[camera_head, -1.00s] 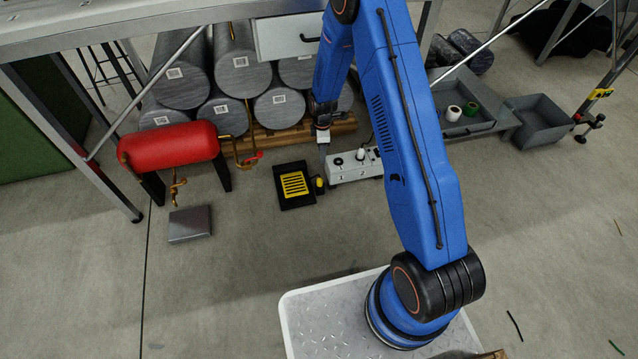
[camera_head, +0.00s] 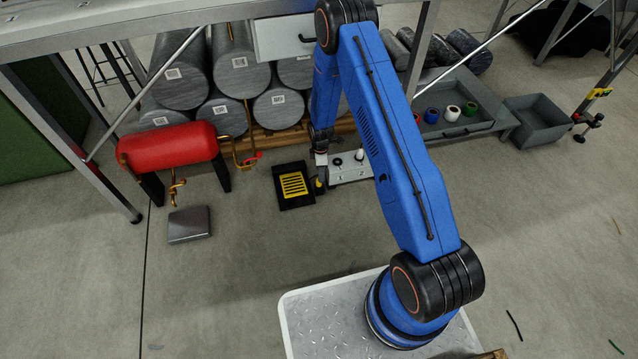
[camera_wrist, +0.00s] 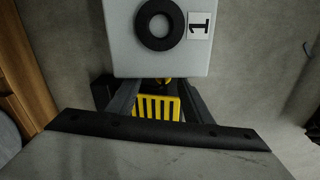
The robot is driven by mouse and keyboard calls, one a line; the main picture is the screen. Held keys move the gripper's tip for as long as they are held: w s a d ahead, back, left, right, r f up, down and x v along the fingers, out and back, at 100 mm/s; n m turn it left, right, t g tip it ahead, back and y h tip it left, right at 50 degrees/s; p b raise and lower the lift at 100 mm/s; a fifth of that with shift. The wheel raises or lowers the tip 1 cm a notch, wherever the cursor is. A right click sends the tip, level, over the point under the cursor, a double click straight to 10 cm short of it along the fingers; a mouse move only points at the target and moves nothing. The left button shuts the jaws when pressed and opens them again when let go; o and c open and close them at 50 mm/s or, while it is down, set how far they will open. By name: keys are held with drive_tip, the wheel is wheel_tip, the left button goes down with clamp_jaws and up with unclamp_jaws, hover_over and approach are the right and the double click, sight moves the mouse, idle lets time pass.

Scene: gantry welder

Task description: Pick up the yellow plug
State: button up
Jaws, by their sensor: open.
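The yellow plug (camera_head: 319,184) is low on the floor at the right edge of the black pad with the yellow grid (camera_head: 282,202). My gripper (camera_head: 321,173) is close above the plug and partly covers it in the head view. In the wrist view my gripper (camera_wrist: 160,100) is open, with one finger on each side of the yellow grid. A small bit of yellow (camera_wrist: 163,82), seemingly the plug, shows between the fingers just below the grey box. I cannot tell whether the fingers touch it.
A pale grey socket box (camera_head: 350,167) with knobs stands right beside the plug; its face with a black ring and label 1 shows in the wrist view (camera_wrist: 125,45). A red tank (camera_head: 170,147) and grey cylinders (camera_head: 222,118) are behind. The floor in front is clear.

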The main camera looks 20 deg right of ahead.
drive_tip(key=shift+s+a+f, duration=0.1)
drive_tip(key=shift+a+f, duration=0.05)
drive_tip(key=shift+f, duration=0.75)
drive_tip(key=shift+s+a+f, duration=0.1)
drive_tip(key=shift+f, duration=0.85)
drive_tip(key=shift+s+a+f, duration=0.1)
drive_tip(key=shift+a+f, duration=0.05)
drive_tip(key=shift+f, duration=0.75)
drive_tip(key=c, duration=1.2)
drive_tip(key=shift+o, duration=0.2)
drive_tip(key=shift+r, duration=0.1)
wheel_tip(320, 180, up, 14)
